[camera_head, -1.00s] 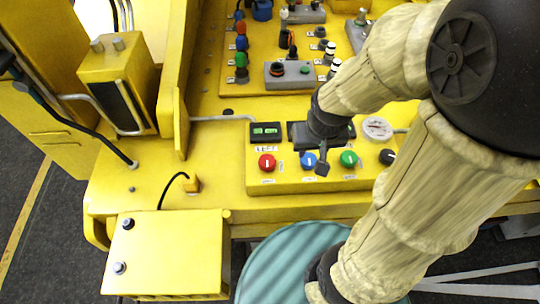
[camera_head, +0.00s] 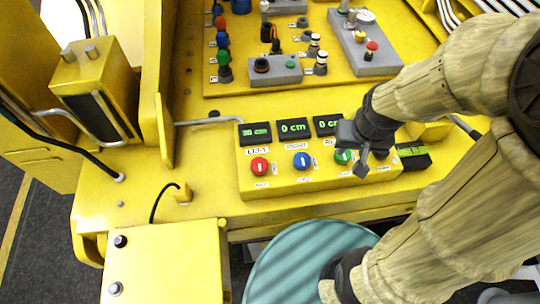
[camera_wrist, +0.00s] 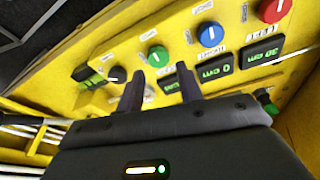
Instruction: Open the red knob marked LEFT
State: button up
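The red knob (camera_head: 259,166) is at the left end of a row on a yellow control box, with a white line across its face. A label above it is too blurred to read with certainty. In the wrist view the red knob (camera_wrist: 272,9) is at the top right, partly cut off. My gripper (camera_head: 362,164) is above the box near the green knob (camera_head: 343,156), to the right of the red knob and apart from it. In the wrist view the fingers (camera_wrist: 160,88) are spread and empty.
A blue knob (camera_head: 302,160) lies between red and green; a black knob (camera_wrist: 116,75) is beyond green. Displays above read about 30 cm (camera_head: 255,134), 0 cm (camera_head: 293,128) and 0 cm. A yellow panel with several switches stands behind. A teal round surface (camera_head: 300,262) is in front.

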jog(key=o, duration=0.6)
jog(key=shift+w+a, duration=0.1)
jog(key=shift+o, duration=0.3)
jog(key=w+a+m+g+y+b, duration=0.1)
jog(key=w+a+m+g, duration=0.1)
jog(key=w+a+m, duration=0.2)
jog(key=shift+a+r+m, duration=0.35)
jog(key=shift+a+m, duration=0.25)
jog(key=shift+a, duration=0.65)
jog(key=w+a+r+m+g+y, duration=0.1)
jog(key=a+r+m+g+y, duration=0.1)
jog(key=a+m, duration=0.3)
jog(key=a+r+g, duration=0.1)
jog(key=a, duration=0.3)
jog(key=shift+w+a+m+y+b, duration=0.3)
jog(key=shift+y+b, duration=0.1)
